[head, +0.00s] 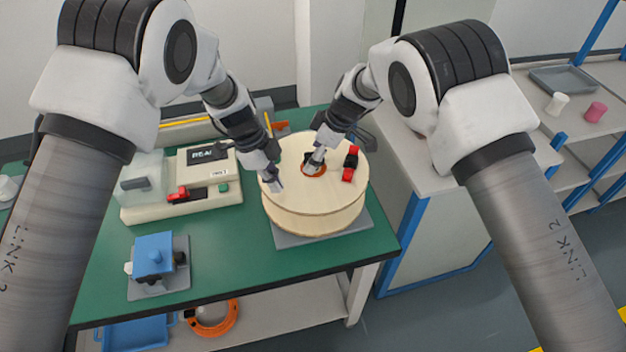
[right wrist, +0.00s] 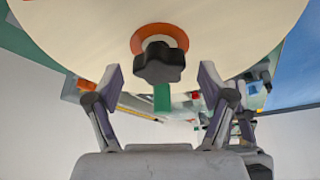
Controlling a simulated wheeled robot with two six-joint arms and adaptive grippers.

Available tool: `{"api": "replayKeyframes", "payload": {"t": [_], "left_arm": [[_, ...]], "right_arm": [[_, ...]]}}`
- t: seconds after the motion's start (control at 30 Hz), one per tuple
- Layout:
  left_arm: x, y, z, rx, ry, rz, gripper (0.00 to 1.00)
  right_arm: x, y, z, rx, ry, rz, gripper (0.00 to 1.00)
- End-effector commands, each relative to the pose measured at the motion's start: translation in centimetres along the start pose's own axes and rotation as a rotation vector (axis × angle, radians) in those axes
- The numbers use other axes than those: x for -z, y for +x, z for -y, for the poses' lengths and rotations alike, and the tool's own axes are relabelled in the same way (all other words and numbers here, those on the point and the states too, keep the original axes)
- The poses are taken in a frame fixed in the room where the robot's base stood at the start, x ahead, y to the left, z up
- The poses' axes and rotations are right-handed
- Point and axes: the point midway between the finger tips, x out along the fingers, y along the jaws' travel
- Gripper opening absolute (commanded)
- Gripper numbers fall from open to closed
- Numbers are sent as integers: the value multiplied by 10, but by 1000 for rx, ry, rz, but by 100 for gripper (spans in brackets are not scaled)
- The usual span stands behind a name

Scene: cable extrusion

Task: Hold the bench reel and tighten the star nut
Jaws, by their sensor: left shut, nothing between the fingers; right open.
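The bench reel (head: 318,214) is a pale wooden drum on a grey base plate at the right end of the green bench. The black star nut (right wrist: 160,64) sits at the reel's centre, inside an orange ring (right wrist: 175,36). My right gripper (right wrist: 160,76) is open and empty, with its fingers on either side of the star nut and apart from it. In the head view, my right gripper (head: 315,165) partly hides the nut. My left gripper (head: 277,184) is shut and empty at the reel's left rim. I cannot tell whether it touches the reel.
A red and black piece (head: 350,164) lies on the reel's top. A beige machine (head: 205,170) with a red switch stands left of the reel. A blue fixture (head: 155,257) stands at the bench's front left. Bare bench (head: 228,250) shows between fixture and reel.

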Motion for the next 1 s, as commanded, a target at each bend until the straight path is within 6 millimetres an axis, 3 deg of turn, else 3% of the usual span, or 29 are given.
{"api": "replayKeyframes", "payload": {"t": [1.0], "left_arm": [[-3, 10, 0, 0, 0, 0, 0]], "right_arm": [[0, 0, 0, 0, 0, 0, 81]]}}
